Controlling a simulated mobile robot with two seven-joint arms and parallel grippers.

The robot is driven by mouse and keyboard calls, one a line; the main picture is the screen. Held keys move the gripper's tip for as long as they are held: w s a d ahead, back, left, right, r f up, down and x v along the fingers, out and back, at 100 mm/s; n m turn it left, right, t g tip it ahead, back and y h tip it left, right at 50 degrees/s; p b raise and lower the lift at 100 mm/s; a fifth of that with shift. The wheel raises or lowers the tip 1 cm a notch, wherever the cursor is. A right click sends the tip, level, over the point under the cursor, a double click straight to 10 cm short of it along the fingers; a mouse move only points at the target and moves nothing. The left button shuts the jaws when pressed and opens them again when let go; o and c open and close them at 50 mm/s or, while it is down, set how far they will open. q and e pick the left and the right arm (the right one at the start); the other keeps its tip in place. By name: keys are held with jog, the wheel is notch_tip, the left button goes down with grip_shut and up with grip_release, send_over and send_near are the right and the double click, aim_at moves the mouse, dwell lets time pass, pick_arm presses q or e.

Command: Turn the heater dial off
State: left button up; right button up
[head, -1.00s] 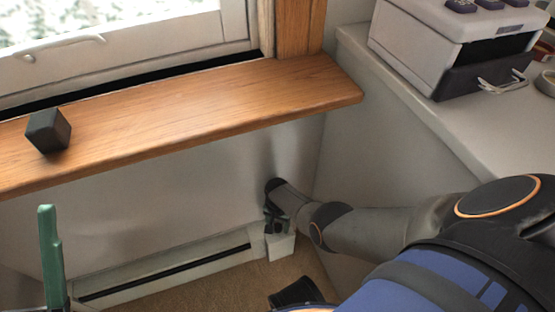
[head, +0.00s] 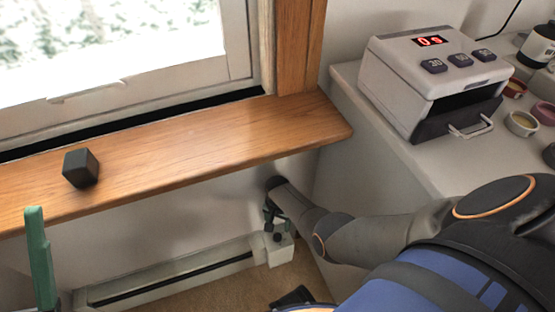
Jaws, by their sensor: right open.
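The heater (head: 178,279) is a long, low white baseboard unit with a dark slot, below the window sill. A white end box (head: 281,251) sits at its right end. A small dark round part on that box, beside my fingers, looks like the dial (head: 277,237). My right gripper (head: 272,222) is open and points down just above the end box. Its fingers partly hide the dial, and I cannot tell whether they touch it.
A wooden sill (head: 200,155) runs above the heater, with a black cube (head: 81,167) on it. A white counter (head: 350,85) at the right holds a toaster-oven-like box (head: 405,75) with a red display and several small bowls. My right arm passes between sill and counter.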

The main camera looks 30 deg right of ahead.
pick_arm(q)
jog(key=w+f+n+y, duration=0.1)
jog(key=w+f+n+y+p, duration=0.1)
jog(key=y, duration=0.1)
jog(key=w+f+n+y, duration=0.2)
jog(key=shift+a+p, duration=0.3)
jog(key=shift+a, duration=0.1)
pick_arm(e)
notch_tip(320, 180, up, 3)
jog(key=shift+r, duration=0.15)
pick_arm(q)
jog(key=shift+r, duration=0.1)
